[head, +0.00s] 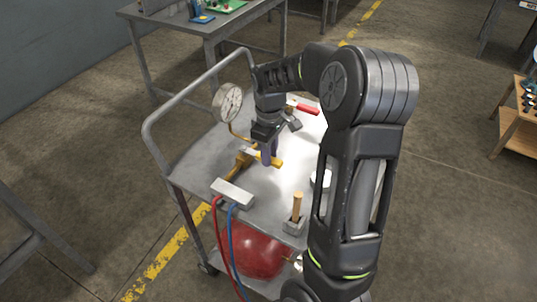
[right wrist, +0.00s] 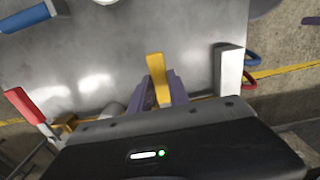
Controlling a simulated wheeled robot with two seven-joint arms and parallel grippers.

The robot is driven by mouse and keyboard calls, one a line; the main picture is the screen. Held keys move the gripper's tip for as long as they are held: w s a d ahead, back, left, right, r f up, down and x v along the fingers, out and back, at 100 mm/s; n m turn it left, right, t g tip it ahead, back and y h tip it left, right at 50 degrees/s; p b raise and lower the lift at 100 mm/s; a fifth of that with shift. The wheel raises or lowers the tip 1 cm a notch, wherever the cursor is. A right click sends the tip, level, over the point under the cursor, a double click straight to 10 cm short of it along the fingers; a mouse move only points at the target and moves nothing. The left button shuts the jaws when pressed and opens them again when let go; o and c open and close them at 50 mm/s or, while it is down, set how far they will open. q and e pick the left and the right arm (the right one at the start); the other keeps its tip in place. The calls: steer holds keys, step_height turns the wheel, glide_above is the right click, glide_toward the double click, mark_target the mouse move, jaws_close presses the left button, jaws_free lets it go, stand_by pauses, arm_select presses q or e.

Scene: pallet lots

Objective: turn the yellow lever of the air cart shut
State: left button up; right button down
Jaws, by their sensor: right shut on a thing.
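The air cart (head: 190,166) has a grey top with a bent tube handle and a red tank (head: 258,254) below. The yellow lever (head: 272,161) sits over a brass pipe on the cart top, between the gauge and the white block. My right gripper (head: 269,158) reaches down from above and is shut on the lever. In the right wrist view the yellow lever (right wrist: 157,77) stands between the purple fingers (right wrist: 165,92), its end sticking out past them. The valve under the lever is mostly hidden by the gripper. My left gripper is not in view.
A round gauge (head: 228,102) stands close to my right wrist. A white block (head: 232,192) with red and blue hoses is nearby. A red-handled thing (head: 305,108) and a wooden-handled tool (head: 297,207) are on the cart. Behind stands a grey table (head: 210,27).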

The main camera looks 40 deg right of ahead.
steer(key=shift+w+d+r, duration=0.1)
steer(key=c, duration=1.2)
jaws_free()
steer(key=shift+c, duration=0.2)
step_height(320, 180, up, 8)
steer(key=shift+f, duration=0.15)
